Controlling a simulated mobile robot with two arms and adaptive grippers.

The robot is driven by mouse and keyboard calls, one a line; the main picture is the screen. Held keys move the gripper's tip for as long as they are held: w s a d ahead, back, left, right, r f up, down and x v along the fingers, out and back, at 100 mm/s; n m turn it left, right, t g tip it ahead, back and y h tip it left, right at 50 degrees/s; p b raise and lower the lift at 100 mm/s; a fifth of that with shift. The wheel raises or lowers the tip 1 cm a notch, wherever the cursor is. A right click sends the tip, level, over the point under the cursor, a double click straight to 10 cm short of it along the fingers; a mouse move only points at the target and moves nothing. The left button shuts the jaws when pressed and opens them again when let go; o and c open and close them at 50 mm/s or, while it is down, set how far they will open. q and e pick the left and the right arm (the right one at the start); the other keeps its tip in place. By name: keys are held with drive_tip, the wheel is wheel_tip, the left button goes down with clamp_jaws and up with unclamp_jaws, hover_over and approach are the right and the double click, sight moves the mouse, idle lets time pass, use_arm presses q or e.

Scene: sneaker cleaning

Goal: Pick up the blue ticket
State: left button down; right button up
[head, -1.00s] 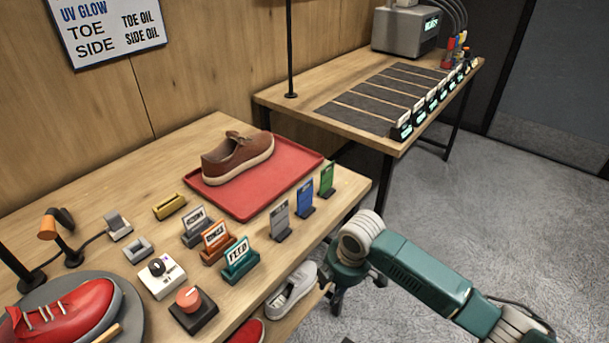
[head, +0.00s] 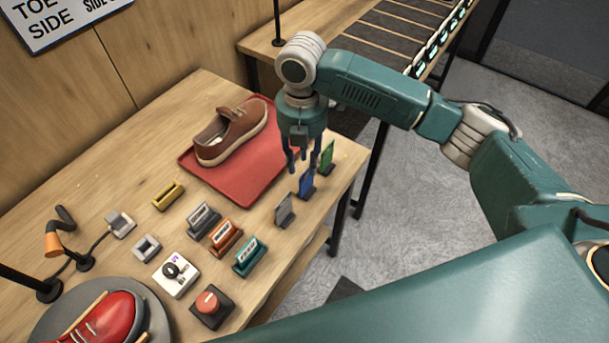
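The blue ticket (head: 306,185) stands upright in a small dark holder near the right edge of the wooden table. A grey ticket (head: 285,209) stands to its left and nearer, and a green ticket (head: 327,157) to its right and farther back. My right gripper (head: 298,170) points down close to the blue ticket, at its upper left in the picture. Its fingers are apart with nothing seen between them. They partly overlap the tickets' area, and I cannot tell whether they touch the blue ticket. My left gripper is out of view.
A brown shoe (head: 232,136) sits on a red tray (head: 225,188) behind the tickets. Grey, orange (head: 225,237) and teal (head: 249,256) card holders stand to the left. A red button (head: 208,302) and a white dial box (head: 174,274) are nearer. A red shoe (head: 107,322) rests on a round grey stand.

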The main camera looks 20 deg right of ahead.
sight(305, 179)
drive_tip(key=f, duration=0.2)
drive_tip(key=f+p, duration=0.1)
drive_tip(key=f, duration=0.1)
drive_tip(key=f+p, duration=0.1)
drive_tip(key=f, duration=0.1)
drive_tip(key=shift+s+d, duration=0.3)
drive_tip(key=shift+s+f, duration=0.15)
drive_tip(key=shift+f, duration=0.35)
drive_tip(key=shift+c, duration=1.3)
drive_tip(key=c, duration=0.5)
clamp_jaws()
